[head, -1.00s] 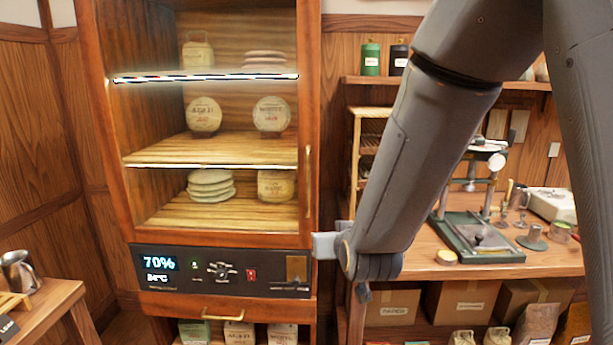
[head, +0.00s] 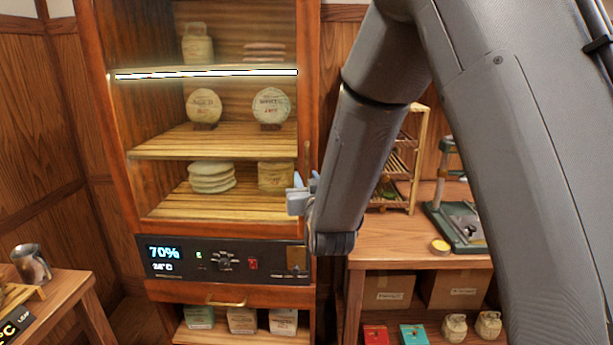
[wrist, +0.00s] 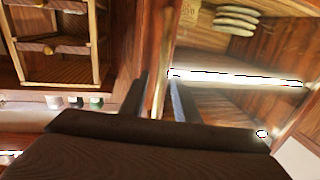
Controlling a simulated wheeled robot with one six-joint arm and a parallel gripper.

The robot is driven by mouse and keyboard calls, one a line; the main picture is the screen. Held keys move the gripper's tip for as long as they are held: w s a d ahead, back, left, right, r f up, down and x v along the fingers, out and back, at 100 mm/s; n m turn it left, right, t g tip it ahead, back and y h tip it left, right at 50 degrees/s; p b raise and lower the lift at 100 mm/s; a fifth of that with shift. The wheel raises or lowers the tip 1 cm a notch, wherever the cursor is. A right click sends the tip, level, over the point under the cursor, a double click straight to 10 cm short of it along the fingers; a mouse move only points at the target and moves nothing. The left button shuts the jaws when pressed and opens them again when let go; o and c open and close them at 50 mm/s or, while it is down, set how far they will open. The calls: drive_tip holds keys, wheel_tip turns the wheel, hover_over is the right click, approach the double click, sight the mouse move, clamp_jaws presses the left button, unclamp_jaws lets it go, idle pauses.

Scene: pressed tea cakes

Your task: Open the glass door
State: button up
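The glass door (head: 310,90) fronts the upper part of a tall wooden cabinet and looks shut; round pressed tea cakes show behind it. Its thin upright brass handle (head: 307,155) is on the right edge. My gripper (head: 301,192) is at the lower part of that handle, partly covering it. In the wrist view my two dark fingers (wrist: 161,98) are apart, with the handle (wrist: 158,92) between them. A gap shows on each side of it; I cannot tell whether either finger touches it.
A control panel (head: 225,258) reading 70% and a brass-handled drawer (head: 226,302) are below the door. A side table with a metal jug (head: 30,264) stands at left. A workbench (head: 400,243) with a bamboo rack (head: 415,165) and a press is at right.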

drive_tip(key=shift+w, duration=0.4)
clamp_jaws()
